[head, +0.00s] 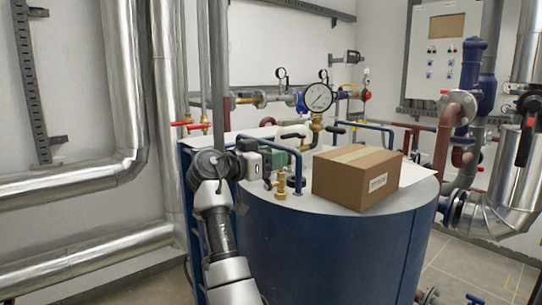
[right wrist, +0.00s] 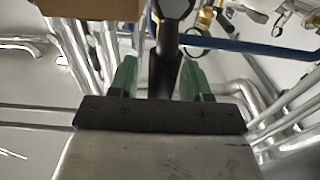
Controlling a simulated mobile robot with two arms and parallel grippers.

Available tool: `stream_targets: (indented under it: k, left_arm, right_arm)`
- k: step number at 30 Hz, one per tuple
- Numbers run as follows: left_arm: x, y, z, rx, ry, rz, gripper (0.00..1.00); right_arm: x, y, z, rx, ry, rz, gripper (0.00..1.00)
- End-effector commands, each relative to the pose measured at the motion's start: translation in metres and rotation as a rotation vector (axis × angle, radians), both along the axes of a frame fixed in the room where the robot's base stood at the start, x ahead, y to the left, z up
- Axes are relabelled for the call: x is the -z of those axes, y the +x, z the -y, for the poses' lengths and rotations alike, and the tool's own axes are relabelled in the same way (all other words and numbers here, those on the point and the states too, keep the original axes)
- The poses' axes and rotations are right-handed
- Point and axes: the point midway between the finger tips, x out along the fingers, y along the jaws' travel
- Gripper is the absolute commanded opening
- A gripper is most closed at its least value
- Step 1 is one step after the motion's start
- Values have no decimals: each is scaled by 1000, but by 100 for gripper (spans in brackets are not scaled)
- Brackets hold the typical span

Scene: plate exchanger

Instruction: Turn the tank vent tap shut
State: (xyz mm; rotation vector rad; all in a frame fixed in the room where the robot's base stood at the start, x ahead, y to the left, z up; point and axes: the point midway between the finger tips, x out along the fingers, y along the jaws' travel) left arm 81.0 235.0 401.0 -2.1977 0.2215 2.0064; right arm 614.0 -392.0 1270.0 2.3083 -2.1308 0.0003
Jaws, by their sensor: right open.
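A small brass tap (head: 281,183) stands on top of the blue tank (head: 330,245), just in front of my right gripper (head: 275,158). I cannot tell for sure that it is the vent tap. Black-handled valves (head: 292,136) sit behind the gripper. My right gripper is open, with its green fingers low over the left part of the tank top. In the right wrist view a black lever-like part (right wrist: 166,55) shows between the fingers (right wrist: 158,78). The fingers look apart from it, and contact cannot be judged. My left gripper is out of view.
A cardboard box (head: 357,178) stands on the tank top right of the gripper. Blue rails (head: 297,168) rise close beside the fingers. A round pressure gauge (head: 318,97) and pipework stand behind. Silver pipes (head: 85,180) run along the left wall.

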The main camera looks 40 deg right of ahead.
Motion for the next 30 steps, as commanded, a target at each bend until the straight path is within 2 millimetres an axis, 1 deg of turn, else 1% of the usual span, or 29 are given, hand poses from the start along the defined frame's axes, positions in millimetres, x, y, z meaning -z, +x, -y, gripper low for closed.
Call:
stream_targets:
  k: [4,5,12,14,23,26,30]
  left_arm:
    - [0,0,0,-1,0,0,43]
    - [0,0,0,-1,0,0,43]
    - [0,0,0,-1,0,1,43]
    - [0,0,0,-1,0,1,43]
    - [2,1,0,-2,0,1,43]
    - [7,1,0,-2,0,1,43]
    - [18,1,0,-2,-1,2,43]
  right_arm:
    - [0,0,0,0,0,0,48]
    - [0,0,0,0,0,0,46]
    - [0,0,0,0,0,-1,10]
    - [0,0,0,0,0,-1,0]
    - [1,-1,0,0,1,7,0]
    - [2,-2,0,1,1,28,0]
    - [4,-6,0,2,6,86,0]
